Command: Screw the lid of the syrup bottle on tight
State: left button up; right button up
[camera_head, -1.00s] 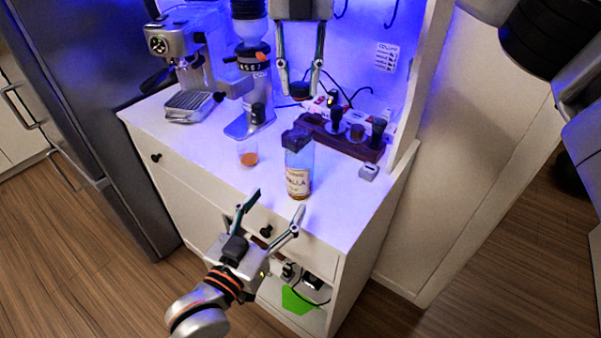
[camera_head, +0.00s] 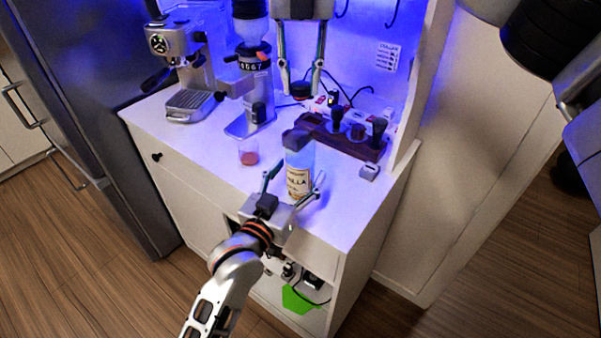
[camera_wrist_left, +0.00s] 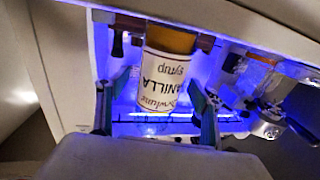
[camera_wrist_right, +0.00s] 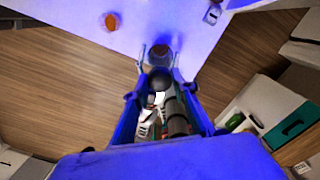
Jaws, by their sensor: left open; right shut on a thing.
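The syrup bottle (camera_head: 299,180), with a cream vanilla label, stands upright near the counter's front edge. It also shows in the left wrist view (camera_wrist_left: 166,75). My left gripper (camera_head: 294,181) is open, one finger on each side of the bottle; I cannot tell whether either touches it. My right gripper (camera_head: 300,88) points down, above and behind the bottle. It is shut on the dark round lid (camera_head: 301,91), which is well clear of the bottle. The lid also shows between the right fingers in the right wrist view (camera_wrist_right: 160,80).
A small glass with reddish liquid (camera_head: 249,154) stands left of the bottle. A wooden rack with dark-handled tools (camera_head: 345,140) is behind right, with a small pale block (camera_head: 369,172) nearby. The grinder (camera_head: 250,90) and espresso machine (camera_head: 185,65) stand at back left.

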pick_arm(q)
jog(key=shift+x, duration=0.75)
jog(key=c, duration=1.7)
pick_arm(e)
jog(key=shift+f, duration=2.55)
jog(key=shift+f, duration=0.85)
jog(key=shift+f, duration=0.55)
